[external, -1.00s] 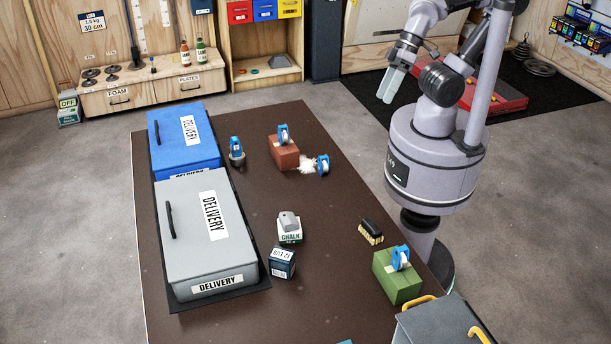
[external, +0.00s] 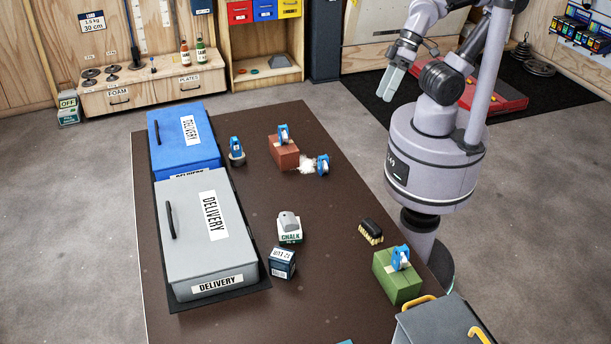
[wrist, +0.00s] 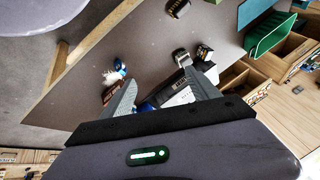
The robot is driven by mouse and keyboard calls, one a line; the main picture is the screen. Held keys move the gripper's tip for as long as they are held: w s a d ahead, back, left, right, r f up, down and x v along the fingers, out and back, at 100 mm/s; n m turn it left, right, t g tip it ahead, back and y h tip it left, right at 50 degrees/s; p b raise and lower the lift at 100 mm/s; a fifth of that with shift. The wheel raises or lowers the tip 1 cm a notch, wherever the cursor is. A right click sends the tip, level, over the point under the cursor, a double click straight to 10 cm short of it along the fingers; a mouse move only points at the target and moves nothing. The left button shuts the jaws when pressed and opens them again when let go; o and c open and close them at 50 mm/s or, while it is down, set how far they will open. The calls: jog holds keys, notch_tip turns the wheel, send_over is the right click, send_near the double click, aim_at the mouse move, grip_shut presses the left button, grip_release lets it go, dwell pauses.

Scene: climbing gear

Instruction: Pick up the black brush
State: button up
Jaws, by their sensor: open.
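The black brush (external: 371,229) lies on the brown table near its right edge, with yellowish bristles along its lower front side. It also shows at the top of the wrist view (wrist: 178,8). My gripper (external: 390,84) is open and empty. It hangs in the air beyond the table's far right side, well above and away from the brush. Its two grey fingers (wrist: 160,100) show spread apart in the wrist view.
A green box (external: 399,277) with a blue-and-white item on top stands just in front of the brush. Grey (external: 183,262) and blue (external: 178,153) delivery bins line the left side.

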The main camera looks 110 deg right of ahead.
jog(key=o, duration=0.5)
jog(key=shift+o, duration=0.2)
jog(key=n+g+h+p, duration=0.2)
jog(key=n+g+p, duration=0.2)
jog(key=n+g, duration=0.2)
send_over(372, 224)
notch_tip(372, 224, down, 14)
jog(key=f+b, duration=0.1)
jog(key=f, duration=0.3)
jog(key=f+b, duration=0.2)
jog(key=f, duration=0.2)
jog(key=f+b, duration=0.2)
jog(key=f, duration=0.2)
jog(key=shift+s+d, duration=0.1)
jog(key=shift+d, duration=0.15)
jog(key=f+b, duration=0.1)
jog(key=f, duration=0.3)
jog(key=f+b, duration=0.1)
jog(key=f, duration=0.1)
jog(key=shift+a+b, duration=0.35)
jog(key=shift+r, duration=0.1)
